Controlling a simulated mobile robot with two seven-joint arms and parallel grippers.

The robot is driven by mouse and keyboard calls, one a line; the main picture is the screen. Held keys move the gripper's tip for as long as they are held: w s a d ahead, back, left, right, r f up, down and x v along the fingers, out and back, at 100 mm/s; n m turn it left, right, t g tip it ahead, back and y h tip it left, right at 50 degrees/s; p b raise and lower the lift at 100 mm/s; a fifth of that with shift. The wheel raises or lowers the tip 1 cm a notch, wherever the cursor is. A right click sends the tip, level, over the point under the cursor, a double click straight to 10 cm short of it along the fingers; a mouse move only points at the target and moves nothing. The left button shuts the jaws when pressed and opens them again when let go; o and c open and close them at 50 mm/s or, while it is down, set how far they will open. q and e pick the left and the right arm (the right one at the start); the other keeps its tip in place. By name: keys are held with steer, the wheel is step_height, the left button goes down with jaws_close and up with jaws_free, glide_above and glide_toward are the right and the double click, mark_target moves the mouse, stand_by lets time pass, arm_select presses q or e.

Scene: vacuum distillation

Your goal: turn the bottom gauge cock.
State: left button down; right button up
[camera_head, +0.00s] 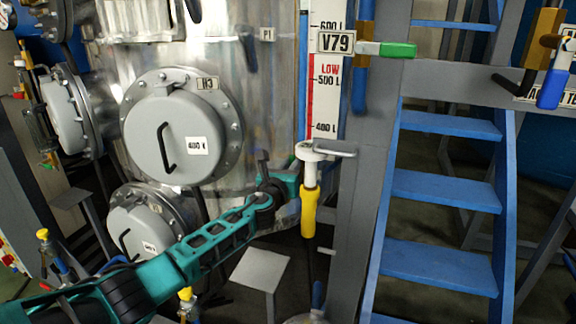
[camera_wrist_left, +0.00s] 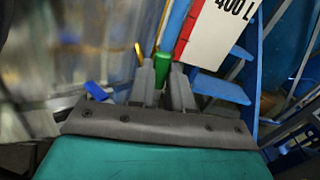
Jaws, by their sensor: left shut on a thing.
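The level gauge (camera_head: 318,100) is a tall scale with a red strip, on the vessel's right side. At its bottom is a pale fitting (camera_head: 308,153) with a side lever and a yellow handle (camera_head: 309,212) hanging down. My left gripper (camera_head: 286,184) is at the lower end of the gauge, just left of the yellow handle. In the left wrist view its two grey fingers (camera_wrist_left: 163,78) are closed around a green handle-like piece (camera_wrist_left: 163,66). The arm hides much of the grip in the head view, and I cannot tell how the green piece joins the cock.
The steel vessel (camera_head: 262,90) with round grey hatches (camera_head: 172,137) stands at the left. A green-handled valve (camera_head: 398,50) tagged V79 is at the upper right. A grey post (camera_head: 361,210) and blue stairs (camera_head: 440,195) stand close on the right.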

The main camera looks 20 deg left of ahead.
stand_by(0.4)
arm_select(q)
steer(key=c, duration=1.3)
jaws_free()
steer(key=shift+s, duration=0.1)
steer(key=shift+s+d+p, duration=0.2)
steer(key=shift+s+p, duration=0.45)
steer(key=shift+s, duration=2.55)
steer(key=shift+s+d+p, duration=0.2)
steer(key=shift+s+p, duration=0.4)
steer(key=shift+s, duration=2.55)
